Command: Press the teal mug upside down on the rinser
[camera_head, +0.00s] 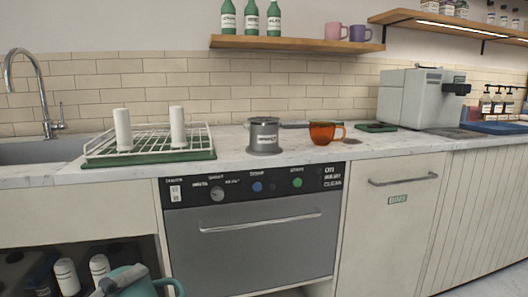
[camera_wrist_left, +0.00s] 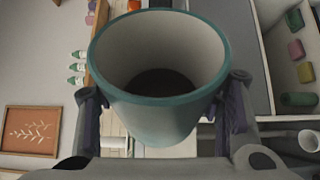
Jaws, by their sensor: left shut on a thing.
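The teal mug (camera_head: 141,287) is at the bottom left of the head view, in front of the cabinets and below the counter top, partly cut off by the frame edge. My left gripper (camera_head: 117,280) is shut on it. In the left wrist view the mug (camera_wrist_left: 155,118) sits between the two fingers (camera_wrist_left: 163,108), its open mouth facing the camera. Its inside is pale with a dark bottom. My right gripper is not in view. I cannot tell which thing is the rinser.
On the marble counter stand a white wire rack (camera_head: 150,143) with two white cylinders, a grey canister (camera_head: 263,136) and an amber mug (camera_head: 322,133). A sink (camera_head: 45,152) is at left, a coffee machine (camera_head: 415,98) at right.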

